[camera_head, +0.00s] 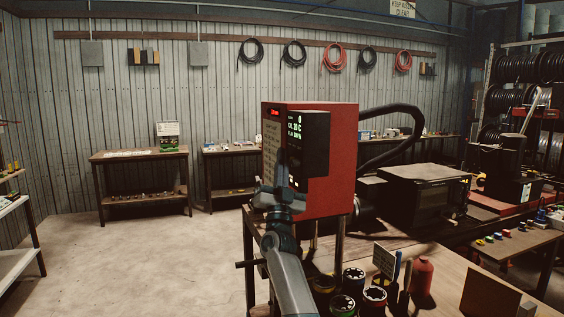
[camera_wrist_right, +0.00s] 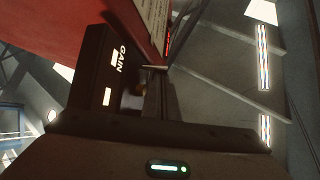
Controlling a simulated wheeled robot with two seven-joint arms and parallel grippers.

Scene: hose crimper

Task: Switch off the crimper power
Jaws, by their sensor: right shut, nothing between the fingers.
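The crimper's red cabinet (camera_head: 342,165) stands at the middle of the head view. My right gripper (camera_head: 283,165) is shut and empty, pointing up in front of the cabinet. The right wrist view shows its fingers (camera_wrist_right: 154,75) close to the cabinet's edge, beside the black unit marked GAIN (camera_wrist_right: 96,70). Contact cannot be told. I cannot make out the power switch. My left gripper is out of view.
A thick black hose (camera_head: 400,150) arches behind the cabinet. The floor (camera_head: 130,255) at the left is clear.

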